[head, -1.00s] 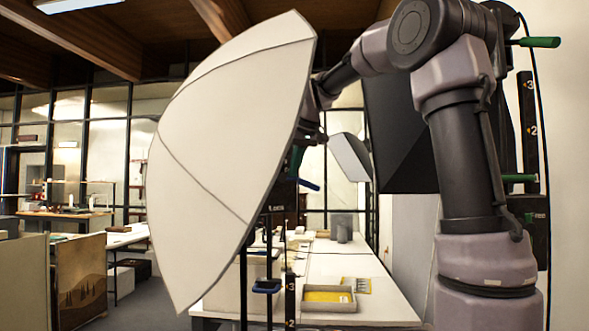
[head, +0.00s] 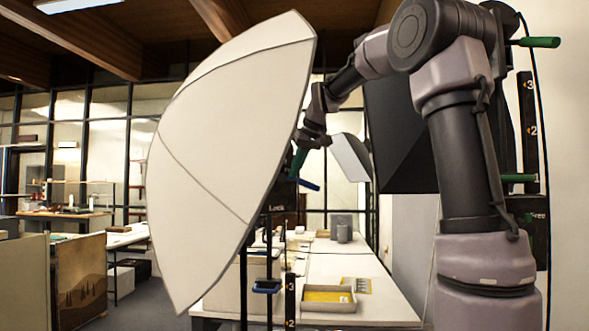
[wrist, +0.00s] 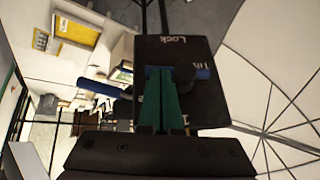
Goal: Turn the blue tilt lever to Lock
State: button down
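In the wrist view a dark plate (wrist: 160,48) carries the word Lock at its top and what reads as Tilt at its right edge. In the head view my gripper (head: 298,162) is beside the white umbrella's edge, above a blue handle (head: 309,185).
The large white umbrella (head: 235,140) stands close to my gripper's left. A second blue bar (wrist: 97,88) shows left of the plate. A black softbox (head: 395,140) hangs behind my arm. A white table (head: 320,262) below holds a tray (head: 335,306) with yellow contents.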

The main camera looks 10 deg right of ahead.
notch_tip(320, 180, down, 5)
jog(key=m+y, duration=0.1)
jog(key=y, duration=0.3)
jog(key=m+y, duration=0.2)
jog(key=y, duration=0.2)
jog(key=m+g+y, duration=0.1)
jog(key=m+y, duration=0.1)
jog(key=y, duration=0.2)
jog(key=shift+w+d+f, duration=0.1)
jog(key=shift+f, duration=0.1)
jog(key=v, duration=0.7)
jog(key=shift+d, duration=0.2)
jog(key=shift+r, duration=0.1)
